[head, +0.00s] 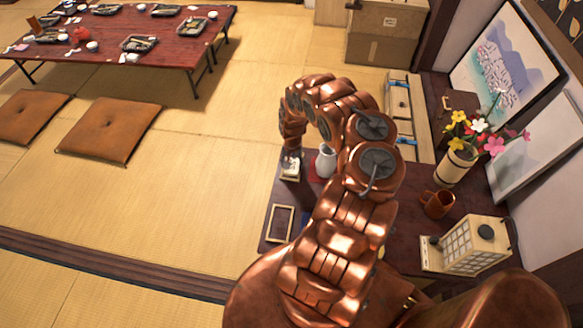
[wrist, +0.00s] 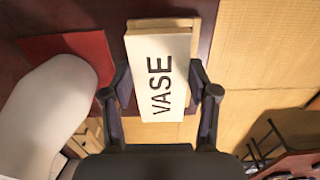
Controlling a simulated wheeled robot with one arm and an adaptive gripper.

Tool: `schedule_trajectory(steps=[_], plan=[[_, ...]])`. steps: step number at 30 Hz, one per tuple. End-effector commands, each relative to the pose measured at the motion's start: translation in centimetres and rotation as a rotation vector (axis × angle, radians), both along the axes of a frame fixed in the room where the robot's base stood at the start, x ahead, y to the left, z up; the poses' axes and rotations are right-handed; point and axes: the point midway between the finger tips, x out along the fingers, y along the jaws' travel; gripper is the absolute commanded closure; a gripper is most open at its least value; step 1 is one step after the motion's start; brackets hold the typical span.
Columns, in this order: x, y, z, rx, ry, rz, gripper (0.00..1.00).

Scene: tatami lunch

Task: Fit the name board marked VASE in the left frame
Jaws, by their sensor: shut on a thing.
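The name board (wrist: 158,72), pale with black letters VASE, is between the two fingers of my gripper (wrist: 160,88) in the wrist view. My gripper is shut on its side edges. A light wooden edge (wrist: 166,23) shows behind the board's far end; the board covers the rest, and I cannot tell whether they touch. In the head view my gripper (head: 290,160) is over the left edge of the dark low table, with the board partly visible below it. An empty wooden frame (head: 271,222) lies nearer on the same table.
A white vase (head: 326,160) stands on a red cloth (wrist: 75,47) close beside my gripper. Farther right are a flower pot (head: 455,165), a brown mug (head: 437,204) and a lantern (head: 472,246). Tatami floor (head: 200,185) left of the table is clear.

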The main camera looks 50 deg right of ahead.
Motion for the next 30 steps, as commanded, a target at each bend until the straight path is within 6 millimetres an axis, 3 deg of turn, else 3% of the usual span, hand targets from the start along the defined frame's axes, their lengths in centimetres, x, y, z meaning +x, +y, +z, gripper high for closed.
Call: schedule_trajectory(steps=[11, 21, 30], plan=[[1.6, -1.2, -0.2, 0.001, 0.001, 0.000, 0.81], [1.5, -1.1, -3.0, 0.002, 0.002, -0.001, 0.81], [1.5, -1.2, -3.7, 0.000, 0.001, 0.000, 0.81]])
